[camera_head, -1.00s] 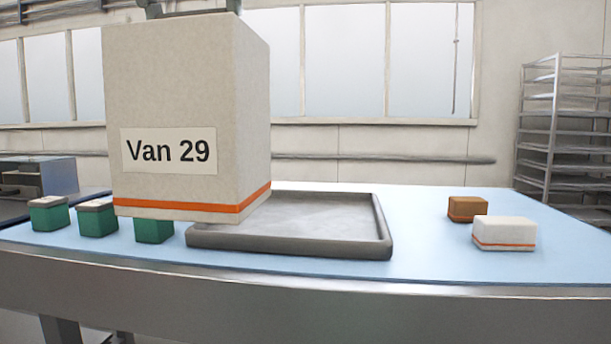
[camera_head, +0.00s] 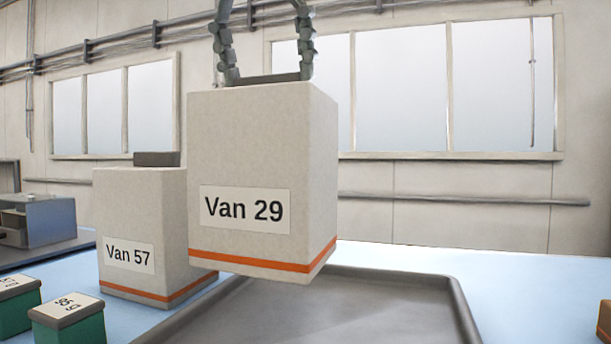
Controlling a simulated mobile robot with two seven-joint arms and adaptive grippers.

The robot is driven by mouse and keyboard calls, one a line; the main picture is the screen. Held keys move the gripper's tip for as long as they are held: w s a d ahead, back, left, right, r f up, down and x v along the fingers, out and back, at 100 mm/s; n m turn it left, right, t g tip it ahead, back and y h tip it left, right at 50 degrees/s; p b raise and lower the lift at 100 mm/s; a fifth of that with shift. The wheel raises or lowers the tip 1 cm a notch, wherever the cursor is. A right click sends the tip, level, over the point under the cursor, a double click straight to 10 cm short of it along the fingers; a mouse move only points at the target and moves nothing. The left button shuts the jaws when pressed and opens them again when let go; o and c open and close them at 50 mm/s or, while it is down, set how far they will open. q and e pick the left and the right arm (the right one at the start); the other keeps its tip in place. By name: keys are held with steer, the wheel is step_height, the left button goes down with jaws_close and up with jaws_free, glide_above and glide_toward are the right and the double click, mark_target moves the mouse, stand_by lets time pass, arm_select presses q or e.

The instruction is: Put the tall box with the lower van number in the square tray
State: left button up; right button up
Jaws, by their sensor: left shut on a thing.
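The tall pale box labelled Van 29 (camera_head: 262,150), with an orange stripe low down, hangs upright from my left gripper (camera_head: 263,70). The gripper is shut on the dark handle on its top. The box overlaps the back left part of the grey tray (camera_head: 462,305) in the picture, with its base above the tray floor; the tray's near side is cut off. A second tall box labelled Van 57 (camera_head: 140,215), with a dark handle, stands on the blue table to the left, partly hidden by the held box. My right gripper is not in view.
Green boxes with grey lids stand at the lower left, one marked 95 g (camera_head: 70,322) and one cut off by the picture's edge (camera_head: 12,305). A brown box (camera_head: 604,322) shows at the right edge.

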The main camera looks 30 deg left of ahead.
arm_select(q)
steer(key=f, duration=0.8)
steer(key=shift+s+f, duration=0.15)
steer(key=shift+s, duration=0.05)
steer(key=o, duration=1.8)
steer(key=shift+v, duration=6)
